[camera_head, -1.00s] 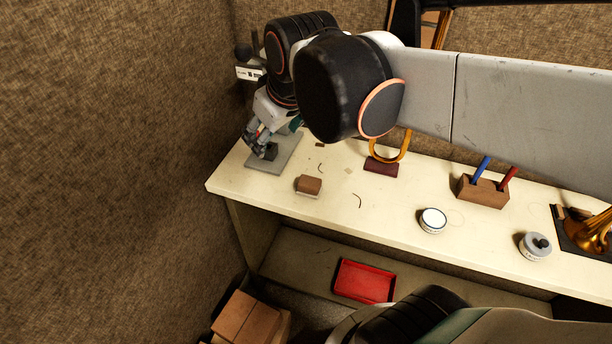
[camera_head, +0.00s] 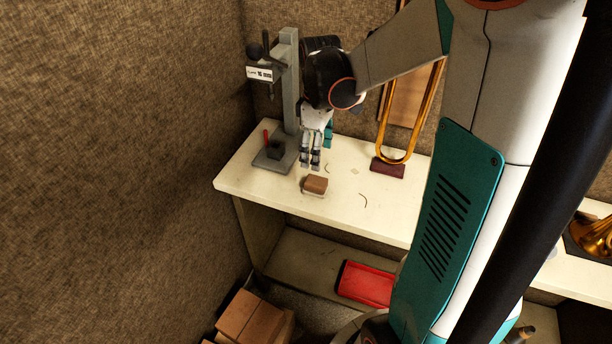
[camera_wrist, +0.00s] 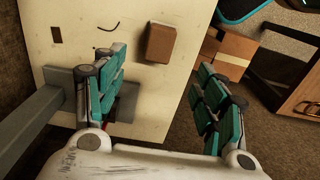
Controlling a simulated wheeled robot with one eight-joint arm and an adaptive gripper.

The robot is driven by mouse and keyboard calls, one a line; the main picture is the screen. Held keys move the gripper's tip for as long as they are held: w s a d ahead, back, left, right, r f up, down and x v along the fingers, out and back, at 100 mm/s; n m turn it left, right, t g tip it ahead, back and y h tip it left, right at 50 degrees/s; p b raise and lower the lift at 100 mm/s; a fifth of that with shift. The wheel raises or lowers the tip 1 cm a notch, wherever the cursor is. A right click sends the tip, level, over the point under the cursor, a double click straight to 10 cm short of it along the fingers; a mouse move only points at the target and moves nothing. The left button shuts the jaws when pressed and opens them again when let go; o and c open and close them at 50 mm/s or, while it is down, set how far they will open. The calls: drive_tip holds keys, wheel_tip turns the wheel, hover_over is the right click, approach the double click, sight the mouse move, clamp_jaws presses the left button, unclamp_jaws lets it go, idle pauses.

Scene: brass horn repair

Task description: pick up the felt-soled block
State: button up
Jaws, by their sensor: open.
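The felt-soled block (camera_head: 315,185) is a small brown block with a paler layer under it. It lies on the cream bench top near its front edge. In the wrist view the block (camera_wrist: 160,43) shows beyond and between my fingers, nothing touching it. My gripper (camera_head: 311,164) is open and empty, pointing down just behind the block and above the bench. In the wrist view my gripper (camera_wrist: 155,85) has its two teal-padded fingers spread wide apart.
A grey press stand (camera_head: 285,100) stands close to my gripper's left. A brass slide (camera_head: 408,130) rises from a dark red base (camera_head: 387,167) at the right. A red tray (camera_head: 366,283) lies on the lower shelf. Cardboard boxes (camera_head: 248,318) sit on the floor.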

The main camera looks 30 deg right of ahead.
sight(316, 180)
wheel_tip(316, 180, down, 12)
drive_tip(key=b, duration=0.4)
drive_tip(key=shift+r, duration=0.15)
drive_tip(key=c, duration=1.2)
